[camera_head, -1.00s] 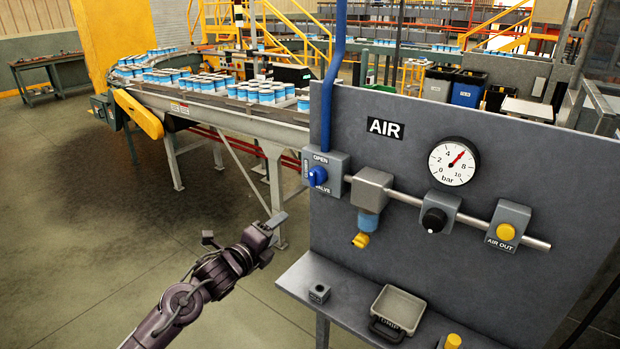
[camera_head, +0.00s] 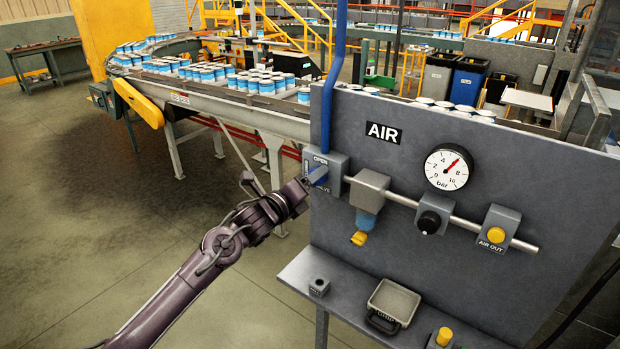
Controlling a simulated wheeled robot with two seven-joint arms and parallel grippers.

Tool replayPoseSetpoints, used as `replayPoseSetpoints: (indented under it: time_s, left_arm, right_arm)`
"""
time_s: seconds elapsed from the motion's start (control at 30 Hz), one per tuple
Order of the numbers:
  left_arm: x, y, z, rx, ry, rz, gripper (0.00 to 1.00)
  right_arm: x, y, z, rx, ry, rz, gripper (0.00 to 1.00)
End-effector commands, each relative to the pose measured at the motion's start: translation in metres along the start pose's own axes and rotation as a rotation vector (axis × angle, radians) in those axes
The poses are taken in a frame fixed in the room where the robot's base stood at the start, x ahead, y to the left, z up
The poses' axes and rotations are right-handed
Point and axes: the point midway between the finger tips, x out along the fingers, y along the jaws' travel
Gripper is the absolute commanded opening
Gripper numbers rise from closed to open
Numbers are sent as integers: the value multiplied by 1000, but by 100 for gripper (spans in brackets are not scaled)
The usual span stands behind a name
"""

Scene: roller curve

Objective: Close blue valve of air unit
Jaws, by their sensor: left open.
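The blue valve's grey box (camera_head: 338,166) is mounted at the left edge of the dark air unit panel (camera_head: 420,255), with OPEN lettering above. Its blue knob is mostly hidden behind my left gripper's finger, so I cannot tell its turn angle. My left gripper (camera_head: 313,180) is open, with its fingertips at the front of the valve. I cannot tell whether they touch the knob. My right gripper is not in view.
A blue pipe (camera_head: 329,80) rises from the valve. The panel also carries a gauge (camera_head: 447,169), a filter (camera_head: 368,190), a black knob (camera_head: 430,222) and a yellow AIR OUT button (camera_head: 496,235). A shelf (camera_head: 345,285) sticks out below.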

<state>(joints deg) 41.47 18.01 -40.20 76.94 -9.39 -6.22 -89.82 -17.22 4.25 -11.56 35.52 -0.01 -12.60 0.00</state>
Motion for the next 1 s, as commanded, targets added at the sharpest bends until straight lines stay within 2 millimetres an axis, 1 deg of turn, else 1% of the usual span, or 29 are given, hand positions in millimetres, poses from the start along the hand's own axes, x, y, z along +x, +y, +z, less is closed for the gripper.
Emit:
replayPoseSetpoints:
  time_s: [0.2,0.23,0.57,0.83,1.0]
  left_arm:
    - [1,0,0,0,0,0,61]
    - [1,0,0,0,0,0,59]
    - [0,0,0,-1,0,1,16]
    - [0,1,-1,-27,-1,0,16]
    - [0,2,-1,-101,-1,1,16]
  right_arm:
    - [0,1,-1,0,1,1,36]
    - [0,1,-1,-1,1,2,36]
    - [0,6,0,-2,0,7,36]
    - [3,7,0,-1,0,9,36]
    - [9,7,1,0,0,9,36]
